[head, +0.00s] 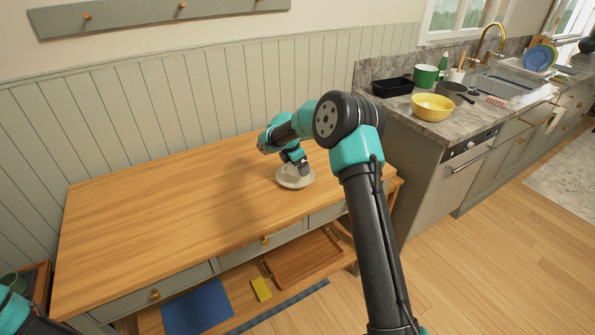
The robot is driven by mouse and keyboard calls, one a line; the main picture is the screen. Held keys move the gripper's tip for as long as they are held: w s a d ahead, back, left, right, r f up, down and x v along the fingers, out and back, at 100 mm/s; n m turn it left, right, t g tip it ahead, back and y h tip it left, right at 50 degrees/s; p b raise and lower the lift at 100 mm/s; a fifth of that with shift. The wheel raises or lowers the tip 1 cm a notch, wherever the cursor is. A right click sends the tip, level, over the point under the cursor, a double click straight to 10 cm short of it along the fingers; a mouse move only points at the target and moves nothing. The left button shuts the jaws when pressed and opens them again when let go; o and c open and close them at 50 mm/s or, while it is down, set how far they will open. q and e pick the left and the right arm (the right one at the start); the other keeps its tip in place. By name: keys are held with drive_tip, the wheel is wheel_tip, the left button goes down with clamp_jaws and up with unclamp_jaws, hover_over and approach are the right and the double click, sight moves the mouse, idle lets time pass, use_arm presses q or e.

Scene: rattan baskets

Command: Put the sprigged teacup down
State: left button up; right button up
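A small white rounded piece of crockery (292,182) is on the wooden table top, toward its right end. It looks like the teacup, perhaps on a saucer, but its sprig pattern is too small to make out. My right gripper (301,169) points down at it, with the dark fingers at or just over its upper side. The wrist covers part of it, so I cannot tell whether the fingers are closed on it. Only a piece of my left arm shows in the lower left corner, and its gripper is out of view.
The wooden table (150,215) is otherwise bare. Its lower shelf holds a blue mat (198,307), a yellow item (261,289) and a wooden tray (300,262). To the right, a stone counter carries a yellow bowl (432,108), a green pot (425,76) and a black tray (392,87).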

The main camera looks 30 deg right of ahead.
sight(290, 163)
drive_tip(key=shift+w+d, duration=0.1)
drive_tip(key=shift+w, duration=0.15)
wheel_tip(290, 163, down, 4)
drive_tip(key=shift+r, duration=0.15)
drive_tip(key=o, duration=0.6)
drive_tip(key=v, duration=1.2)
drive_tip(key=shift+d, duration=0.1)
